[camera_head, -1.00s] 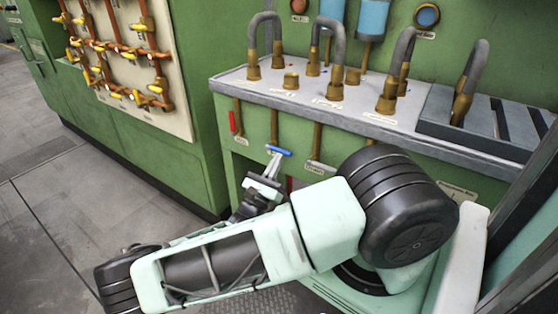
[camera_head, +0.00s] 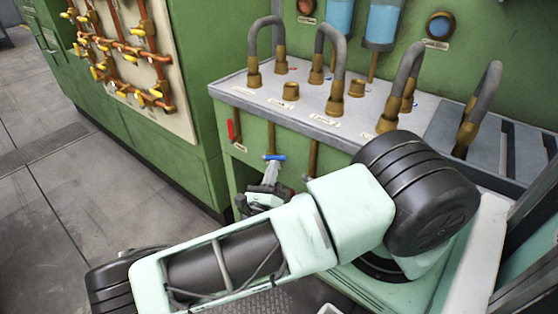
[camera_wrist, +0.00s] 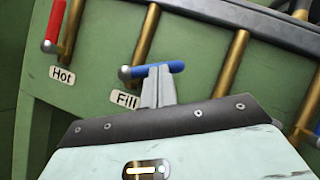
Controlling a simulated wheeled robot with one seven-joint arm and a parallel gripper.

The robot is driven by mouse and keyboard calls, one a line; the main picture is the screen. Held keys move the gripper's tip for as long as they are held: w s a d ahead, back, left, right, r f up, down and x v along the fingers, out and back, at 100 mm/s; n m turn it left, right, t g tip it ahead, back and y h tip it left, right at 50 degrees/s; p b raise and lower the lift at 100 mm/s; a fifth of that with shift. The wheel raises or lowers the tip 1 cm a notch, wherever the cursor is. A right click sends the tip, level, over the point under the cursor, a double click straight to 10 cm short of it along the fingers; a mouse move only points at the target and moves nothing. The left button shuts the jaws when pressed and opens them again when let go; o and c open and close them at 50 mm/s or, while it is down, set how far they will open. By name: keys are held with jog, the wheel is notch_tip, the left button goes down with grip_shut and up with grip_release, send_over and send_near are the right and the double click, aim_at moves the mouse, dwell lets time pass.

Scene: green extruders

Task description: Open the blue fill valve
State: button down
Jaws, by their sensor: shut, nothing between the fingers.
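The blue fill valve handle (camera_head: 274,157) sits on a brass pipe at the front of the green machine, under the grey worktop. In the wrist view the blue handle (camera_wrist: 158,69) lies nearly level across its pipe, just above a "Fill" label (camera_wrist: 125,99). My gripper (camera_head: 272,166) is shut and empty, with its fingertips at the handle. In the wrist view the fingertips (camera_wrist: 159,72) overlap the handle's middle from below; whether they touch it I cannot tell.
A red "Hot" valve handle (camera_head: 230,130) hangs upright along its pipe to the left. More brass pipes run to the right. Bent grey hoses with brass fittings stand on the worktop (camera_head: 235,84). A panel of yellow-handled valves (camera_head: 125,60) is at the far left.

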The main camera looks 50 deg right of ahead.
aim_at(267, 157)
jog(key=r+n+y+p, duration=0.1)
jog(key=n+y+p, duration=0.1)
jog(key=n+p, duration=0.1)
jog(key=w+r+n+t+y+p, duration=0.1)
jog(key=n+y+p, duration=0.1)
jog(key=n+p, duration=0.2)
jog(key=w+r+n+t+y+p, duration=0.1)
jog(key=r+n+y+p, duration=0.1)
jog(key=n+p, duration=0.2)
jog(key=shift+n+y, duration=0.3)
jog(key=shift+n, duration=0.2)
jog(key=shift+f, duration=0.1)
jog(key=shift+s+a+f, duration=0.1)
jog(key=shift+s+a, duration=0.1)
jog(key=shift+a, duration=0.05)
jog(key=b+v, duration=0.3)
jog(key=v, duration=1)
jog(key=shift+s+f+t, duration=0.2)
jog(key=shift+f+t, duration=0.1)
jog(key=shift+t, duration=0.1)
